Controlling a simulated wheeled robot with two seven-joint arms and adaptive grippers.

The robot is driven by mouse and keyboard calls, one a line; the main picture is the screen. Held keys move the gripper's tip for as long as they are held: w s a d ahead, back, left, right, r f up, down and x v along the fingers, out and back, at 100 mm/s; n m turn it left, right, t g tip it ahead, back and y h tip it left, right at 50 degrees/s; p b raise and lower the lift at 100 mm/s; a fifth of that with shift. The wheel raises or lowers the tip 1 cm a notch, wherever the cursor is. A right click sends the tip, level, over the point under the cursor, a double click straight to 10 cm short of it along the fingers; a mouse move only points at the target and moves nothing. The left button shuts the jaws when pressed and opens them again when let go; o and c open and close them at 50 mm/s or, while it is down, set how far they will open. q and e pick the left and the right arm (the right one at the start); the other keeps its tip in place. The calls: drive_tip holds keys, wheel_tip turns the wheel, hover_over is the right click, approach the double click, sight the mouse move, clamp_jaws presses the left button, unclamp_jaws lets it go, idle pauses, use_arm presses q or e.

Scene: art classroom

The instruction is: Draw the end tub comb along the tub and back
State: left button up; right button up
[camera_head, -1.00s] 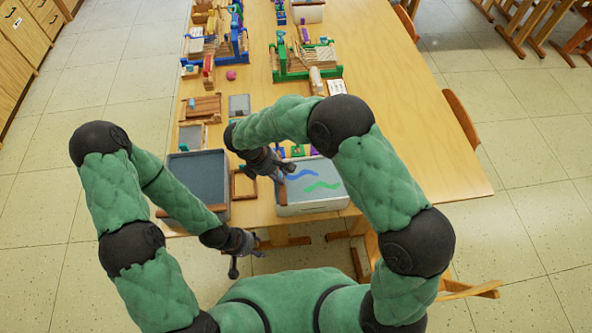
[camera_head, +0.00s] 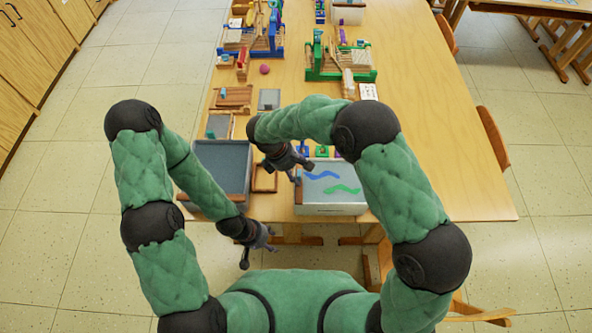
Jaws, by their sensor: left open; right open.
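A white-walled tub (camera_head: 331,209) with a blue and a green wavy line on its grey surface stands at the table's near end. A dark grey tub (camera_head: 222,160) stands to its left. Small blue, green and purple pieces (camera_head: 322,151) sit just behind the white tub, partly hidden by my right arm; I cannot tell whether one is the comb. My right gripper (camera_head: 301,173) is open and empty over the white tub's left edge. My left gripper (camera_head: 258,254) is open and empty in front of the table's near edge, below both tubs.
A small wooden frame (camera_head: 264,180) lies between the tubs. Blue (camera_head: 262,45) and green (camera_head: 340,75) loom-like frames stand farther back. The table's right side (camera_head: 435,130) is clear. A chair (camera_head: 493,137) stands at its right edge.

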drive_tip(key=v, duration=1.2)
drive_tip(key=shift+a+f, duration=0.1)
